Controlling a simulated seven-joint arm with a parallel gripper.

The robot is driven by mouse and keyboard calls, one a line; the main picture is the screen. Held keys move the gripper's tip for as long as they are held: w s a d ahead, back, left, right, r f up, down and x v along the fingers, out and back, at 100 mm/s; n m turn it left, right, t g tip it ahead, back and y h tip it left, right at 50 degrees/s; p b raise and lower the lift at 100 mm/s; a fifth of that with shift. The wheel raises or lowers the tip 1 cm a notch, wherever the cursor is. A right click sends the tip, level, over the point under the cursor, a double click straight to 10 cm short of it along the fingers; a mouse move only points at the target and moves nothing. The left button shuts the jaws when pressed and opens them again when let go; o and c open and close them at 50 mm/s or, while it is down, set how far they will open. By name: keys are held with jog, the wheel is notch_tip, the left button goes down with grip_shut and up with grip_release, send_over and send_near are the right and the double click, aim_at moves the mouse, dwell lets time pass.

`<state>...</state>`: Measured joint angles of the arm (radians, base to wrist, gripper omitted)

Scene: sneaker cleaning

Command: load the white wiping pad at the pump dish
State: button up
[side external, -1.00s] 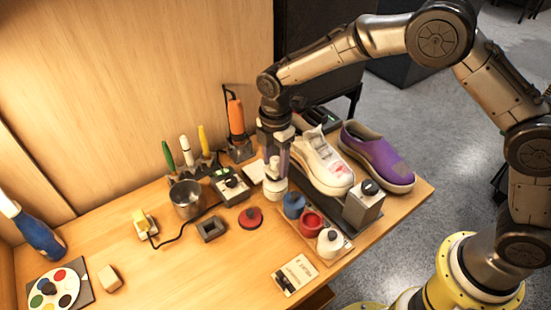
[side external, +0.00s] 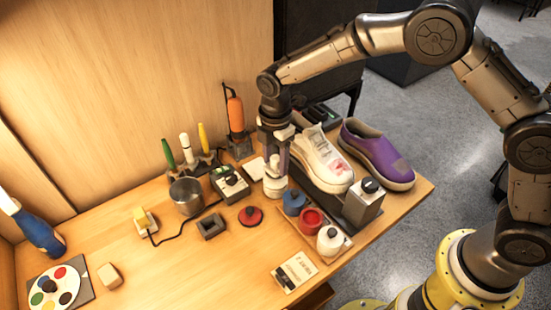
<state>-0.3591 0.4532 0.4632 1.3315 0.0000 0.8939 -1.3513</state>
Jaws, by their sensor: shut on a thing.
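My gripper (side external: 276,172) points straight down over the table, left of the white sneaker. It is shut on the white wiping pad (side external: 275,188), whose round white body shows just below the fingers. The fingers hide the upper part of the pad. I cannot tell whether its underside touches anything. I cannot single out the pump dish for sure. A tray (side external: 310,236) close by on the right holds a blue pot (side external: 293,204), a red pot (side external: 312,221) and a white bottle-like pot (side external: 330,241).
The white sneaker (side external: 322,165) and the purple shoe (side external: 378,158) stand on the right. A grey box with a black knob (side external: 362,205) is in front of them. A metal cup (side external: 186,197), control box (side external: 230,184) and red disc (side external: 251,216) are left.

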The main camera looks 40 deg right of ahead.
aim_at(276, 157)
jog(key=shift+f, duration=0.75)
dwell(1.0)
jog(key=shift+r, duration=3.55)
